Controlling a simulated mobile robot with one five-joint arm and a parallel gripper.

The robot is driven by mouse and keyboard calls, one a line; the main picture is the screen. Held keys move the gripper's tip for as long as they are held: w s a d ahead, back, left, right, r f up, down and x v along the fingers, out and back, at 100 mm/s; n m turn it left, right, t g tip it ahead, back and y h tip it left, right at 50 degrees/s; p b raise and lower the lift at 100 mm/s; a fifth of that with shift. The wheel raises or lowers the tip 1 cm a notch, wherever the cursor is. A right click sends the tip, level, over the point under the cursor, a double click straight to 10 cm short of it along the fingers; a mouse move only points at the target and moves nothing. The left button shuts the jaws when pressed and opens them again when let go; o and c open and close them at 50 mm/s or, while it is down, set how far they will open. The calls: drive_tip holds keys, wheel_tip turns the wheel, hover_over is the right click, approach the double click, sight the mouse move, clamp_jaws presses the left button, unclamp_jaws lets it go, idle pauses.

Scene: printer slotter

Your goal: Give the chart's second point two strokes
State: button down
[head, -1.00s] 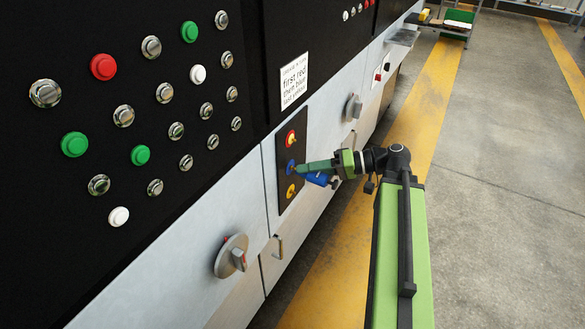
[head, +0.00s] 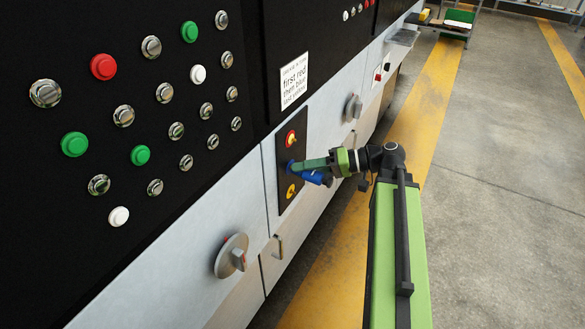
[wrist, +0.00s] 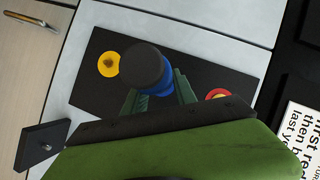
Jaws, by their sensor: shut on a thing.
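A chart (head: 294,80) on the machine reads first red, then blue, last yellow. Below it, a black plate carries a red point (head: 291,138), a blue point (head: 290,167) and a yellow point (head: 290,191). My gripper (head: 304,164) is shut on a blue tool (head: 313,177) with a dark end. Its tip is at the blue point, which is mostly hidden; I cannot tell whether they touch. In the wrist view, the tool (wrist: 146,72) sits between the green fingers, between the yellow point (wrist: 108,63) and the partly covered red point (wrist: 218,94).
A round grey knob (head: 232,256) and a small handle (head: 278,247) stick out at the lower left of the plate. Another knob (head: 353,107) stands beyond it. A black panel (head: 190,60) with several buttons is at the left. The floor (head: 500,200) at right is open.

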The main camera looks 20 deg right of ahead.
drive_tip(key=shift+w+a, duration=0.1)
drive_tip(key=c, duration=0.9)
unclamp_jaws()
drive_tip(key=p+v, duration=0.2)
drive_tip(key=v, duration=0.5)
drive_tip(key=shift+d, duration=0.25)
